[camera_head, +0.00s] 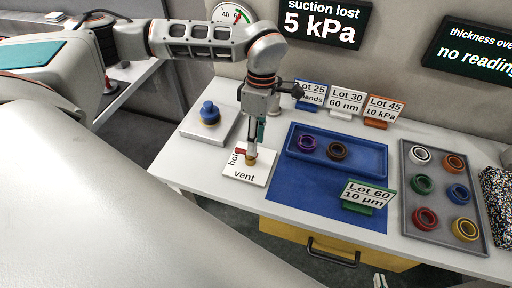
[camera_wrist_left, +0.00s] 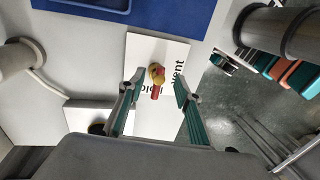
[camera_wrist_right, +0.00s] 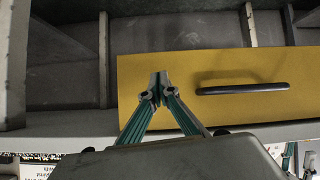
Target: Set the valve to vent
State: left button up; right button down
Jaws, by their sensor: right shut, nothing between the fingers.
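The valve (camera_head: 250,160) is a small brass knob with a red lever on a white plate (camera_head: 262,180) printed "hold" and "vent". The red lever (camera_head: 240,150) points toward the word "hold"; this also shows in the left wrist view (camera_wrist_left: 155,92). My left gripper (camera_head: 252,148) points down over the valve and partly covers it. In the left wrist view its fingers (camera_wrist_left: 157,84) are apart, with the valve between and beyond the tips; contact is not visible. My right gripper (camera_wrist_right: 158,88) is shut and empty in front of a yellow drawer (camera_wrist_right: 200,80).
A blue tray (camera_head: 370,158) with two rings stands right of the plate, and a grey tray (camera_head: 408,205) of several rings farther right. A blue-topped knob (camera_head: 209,112) stands behind left. Lot signs (camera_head: 345,98) line the back. A display (camera_head: 320,22) reads "suction lost 5 kPa".

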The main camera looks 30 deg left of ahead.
pick_arm(q)
jog(key=shift+s+d+f, duration=0.1)
jog(key=shift+s+f, duration=0.05)
jog(key=shift+f, duration=0.7)
jog(key=shift+s+f, duration=0.15)
jog(key=shift+f, duration=0.65)
grip_shut()
